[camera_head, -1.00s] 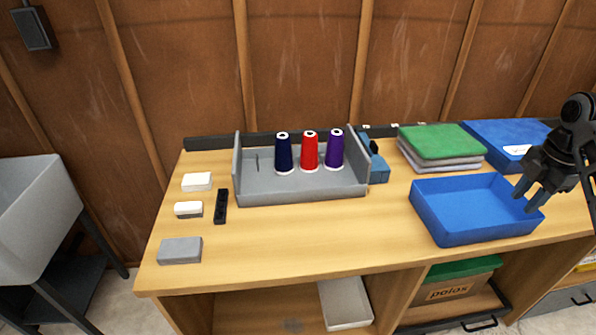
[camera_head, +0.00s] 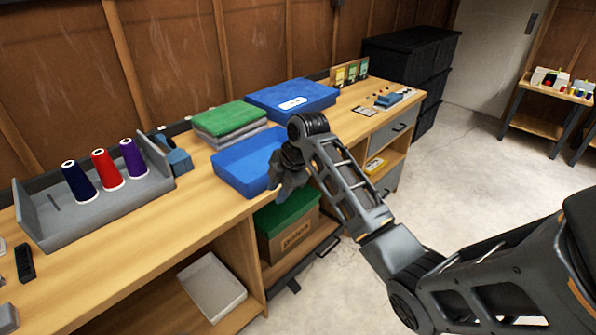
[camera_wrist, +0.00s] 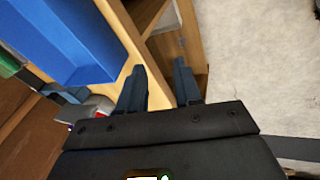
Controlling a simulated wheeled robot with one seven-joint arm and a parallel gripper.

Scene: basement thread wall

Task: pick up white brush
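I cannot make out a white brush for certain. A small white item (camera_head: 2,246) is cut off by the left edge of the head view, on the bench beside a black bar, and too little of it shows to name. My gripper (camera_head: 282,193) is in front of the blue tray, at the bench's front edge, far to the right of that item. In the wrist view my gripper (camera_wrist: 159,68) has its two fingers apart with nothing between them, so it is open and empty.
A grey holder (camera_head: 110,218) with navy, red and purple thread cones stands on the bench (camera_head: 150,255). Beyond are a blue tray (camera_head: 235,165), folded green cloth (camera_head: 232,116) and a blue box (camera_head: 300,112). A black bar (camera_head: 24,262) and grey block (camera_head: 6,318) lie at left.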

